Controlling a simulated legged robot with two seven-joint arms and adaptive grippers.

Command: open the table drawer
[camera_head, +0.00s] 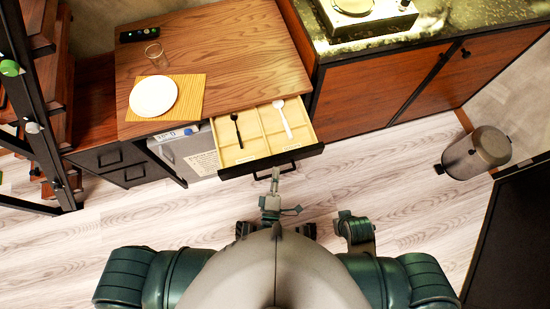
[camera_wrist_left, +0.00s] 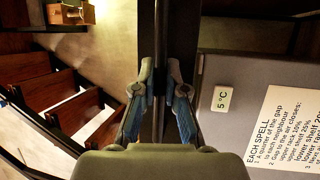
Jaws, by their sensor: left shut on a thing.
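The wooden table (camera_head: 225,42) has its drawer (camera_head: 262,158) pulled out at the front, with the light interior showing. A black spoon (camera_head: 237,130) and a white spoon (camera_head: 283,118) lie in separate compartments. The dark drawer front has a black handle (camera_head: 258,176). My left gripper (camera_head: 275,176) is at the right part of this handle and shut on it. In the left wrist view my gripper's two fingers (camera_wrist_left: 160,82) close around a dark bar; the exact contact is partly hidden.
A white plate (camera_head: 154,96) on a yellow mat (camera_head: 190,98), a glass (camera_head: 155,55) and a black remote (camera_head: 139,35) are on the tabletop. Stairs (camera_head: 45,110) are at left. The floor (camera_head: 390,180) between is clear.

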